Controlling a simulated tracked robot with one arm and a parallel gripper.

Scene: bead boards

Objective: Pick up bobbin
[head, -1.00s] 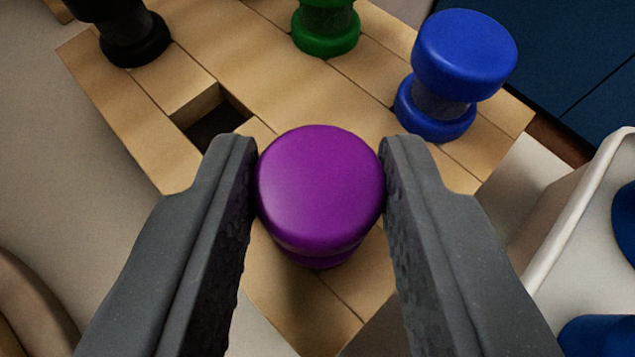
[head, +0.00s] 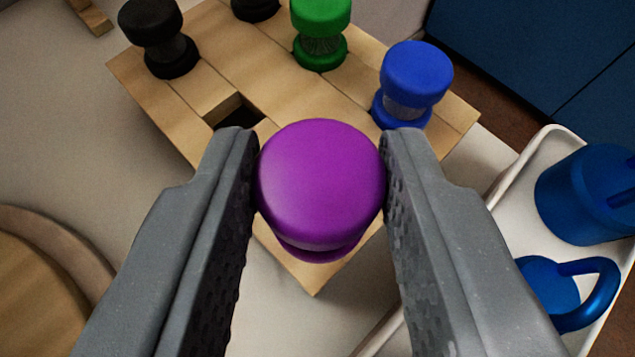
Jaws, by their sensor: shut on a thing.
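A purple bobbin (head: 320,185) with a round, wide top is between the two grey fingers of my gripper (head: 320,170). My gripper is shut on it, with a finger touching each side. The bobbin is held above the near corner of the wooden board (head: 310,272), and its lower part is mostly hidden under its top. On the board stand a blue bobbin (head: 414,80), a green bobbin (head: 320,35) and a black bobbin (head: 155,37). Part of another black bobbin (head: 255,8) shows at the top edge.
The board has a square hole (head: 236,112) left of the purple bobbin. A white tray (head: 497,190) with a blue mug (head: 590,195) and another blue vessel (head: 555,290) is at the right. A round wooden item (head: 40,290) lies at the lower left. Blue cabinets (head: 540,60) are at the upper right.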

